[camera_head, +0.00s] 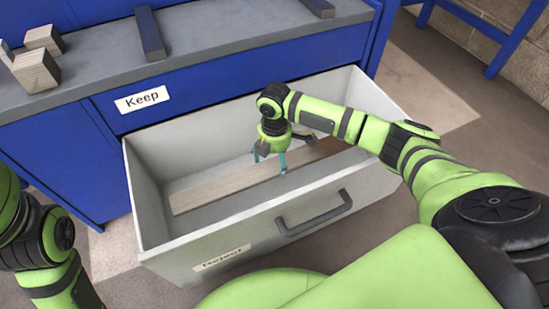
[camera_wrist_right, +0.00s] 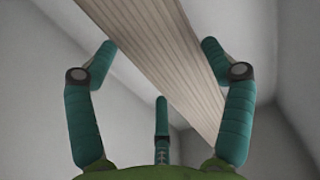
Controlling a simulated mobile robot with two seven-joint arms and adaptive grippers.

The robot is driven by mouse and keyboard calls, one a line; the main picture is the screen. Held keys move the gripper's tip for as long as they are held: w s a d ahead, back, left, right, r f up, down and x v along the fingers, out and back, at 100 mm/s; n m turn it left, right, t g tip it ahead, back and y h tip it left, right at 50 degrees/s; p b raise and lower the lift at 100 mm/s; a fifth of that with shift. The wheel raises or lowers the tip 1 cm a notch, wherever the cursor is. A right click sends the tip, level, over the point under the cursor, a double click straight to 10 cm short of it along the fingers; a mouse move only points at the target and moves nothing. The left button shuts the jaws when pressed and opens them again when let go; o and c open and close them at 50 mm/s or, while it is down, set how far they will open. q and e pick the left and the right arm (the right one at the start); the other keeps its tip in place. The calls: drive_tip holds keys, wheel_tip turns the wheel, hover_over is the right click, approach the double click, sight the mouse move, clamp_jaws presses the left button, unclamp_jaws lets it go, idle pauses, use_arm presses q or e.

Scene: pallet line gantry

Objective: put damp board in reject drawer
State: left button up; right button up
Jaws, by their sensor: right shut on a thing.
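The damp board (camera_head: 225,188) is a long pale plank with a darker brown right end. It lies lengthwise inside the open grey reject drawer (camera_head: 165,250), whose front carries a label and a dark handle. My right gripper (camera_head: 270,168) reaches down into the drawer and is shut on the board near its middle. In the right wrist view, the board (camera_wrist_right: 165,55) runs diagonally between the teal fingers of the gripper (camera_wrist_right: 160,48). I cannot tell whether the board touches the drawer floor. My left gripper is out of view; only part of that arm shows at the left.
A blue bench with a grey top (camera_head: 215,45) stands behind the drawer. It has a "Keep" label (camera_head: 142,98) on its front. Wooden blocks (camera_head: 36,70) and dark bars (camera_head: 150,33) lie on top. Open floor (camera_head: 425,85) is at the right.

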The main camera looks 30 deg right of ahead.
drive_tip(key=shift+f, duration=0.1)
drive_tip(key=shift+f, duration=0.45)
drive_tip(key=o, duration=1.2)
drive_tip(key=shift+o, duration=0.2)
